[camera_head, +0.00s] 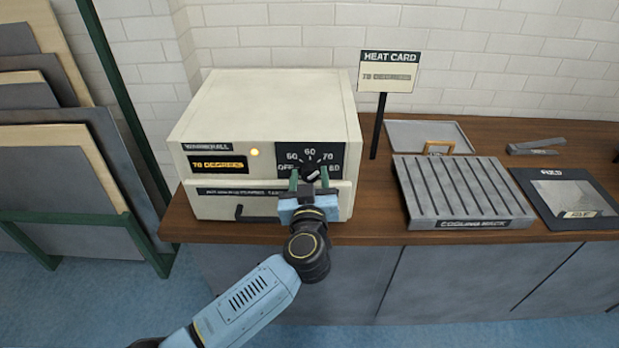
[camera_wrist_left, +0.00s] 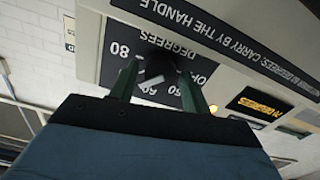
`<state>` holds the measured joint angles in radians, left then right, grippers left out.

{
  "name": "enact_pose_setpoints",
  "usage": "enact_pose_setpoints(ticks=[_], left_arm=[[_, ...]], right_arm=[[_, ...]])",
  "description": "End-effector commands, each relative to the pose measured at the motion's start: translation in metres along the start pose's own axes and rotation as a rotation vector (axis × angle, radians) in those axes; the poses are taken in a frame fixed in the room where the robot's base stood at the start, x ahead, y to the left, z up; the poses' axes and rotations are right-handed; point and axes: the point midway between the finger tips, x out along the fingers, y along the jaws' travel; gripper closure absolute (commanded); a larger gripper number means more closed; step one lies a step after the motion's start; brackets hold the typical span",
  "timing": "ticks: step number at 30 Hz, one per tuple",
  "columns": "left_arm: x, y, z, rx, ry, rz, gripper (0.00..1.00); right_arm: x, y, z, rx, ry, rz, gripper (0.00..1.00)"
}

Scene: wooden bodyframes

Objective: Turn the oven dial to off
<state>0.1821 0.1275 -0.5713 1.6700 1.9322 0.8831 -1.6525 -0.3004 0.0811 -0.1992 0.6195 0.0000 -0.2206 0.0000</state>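The cream oven (camera_head: 262,105) stands on the wooden counter, with an amber lamp (camera_head: 254,152) lit on its front. Its black dial (camera_head: 312,173) sits on a dark panel marked OFF, 50, 60 and 70, with further marks partly covered. The dial's pale mark slants; I cannot tell exactly which label it points to. My left gripper (camera_head: 309,179) is at the panel, its green fingers on either side of the dial. In the left wrist view the dial (camera_wrist_left: 154,66) shows upside down between the open fingers (camera_wrist_left: 158,82); contact is unclear. My right gripper is out of view.
An oven handle (camera_head: 255,216) is below the dial, near my left gripper. A heat card (camera_head: 389,72) on a post stands right of the oven. A cooling rack (camera_head: 465,190), a grey tray (camera_head: 425,133) and a dark board (camera_head: 535,200) lie further right.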

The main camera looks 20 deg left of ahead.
Motion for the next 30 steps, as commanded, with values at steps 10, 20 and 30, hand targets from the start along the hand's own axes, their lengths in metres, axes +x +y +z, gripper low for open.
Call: enact_pose_setpoints(ticks=[10, 20, 30], left_arm=[[0.000, 0.000, 0.000, 0.000, 0.000, 0.000, 0.90], [-0.001, 0.000, -0.002, -0.079, -0.002, -0.001, 0.90], [-0.001, 0.000, -0.002, -0.346, -0.003, -0.001, 0.90]], right_arm=[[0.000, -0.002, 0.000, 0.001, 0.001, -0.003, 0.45], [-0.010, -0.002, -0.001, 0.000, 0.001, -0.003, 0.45], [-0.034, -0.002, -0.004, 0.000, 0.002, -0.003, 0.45]])
